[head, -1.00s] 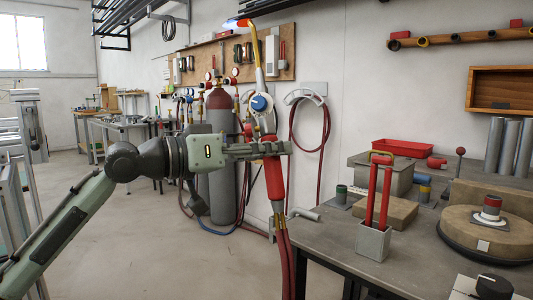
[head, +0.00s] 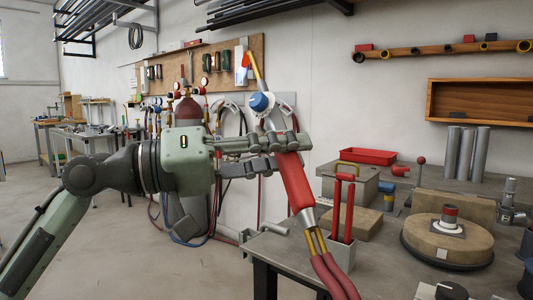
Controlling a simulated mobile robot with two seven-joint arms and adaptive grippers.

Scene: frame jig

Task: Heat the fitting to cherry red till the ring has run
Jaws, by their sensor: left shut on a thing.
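My left gripper (head: 288,152) is shut on a torch (head: 296,188) with a red handle and a blue knob, held above the floor by the near left edge of the bench. The fitting (head: 450,215), a short grey piece with a dark red top, stands upright on a pale pad on the round turntable (head: 428,255). A ring on it is too small to make out. My right gripper is out of view.
A grey holder (head: 342,252) with two upright red rods stands at the bench's left edge, close to the torch hoses (head: 335,278). A red tray (head: 368,156) and firebrick (head: 458,205) lie behind. Gas cylinders (head: 188,112) stand against the wall.

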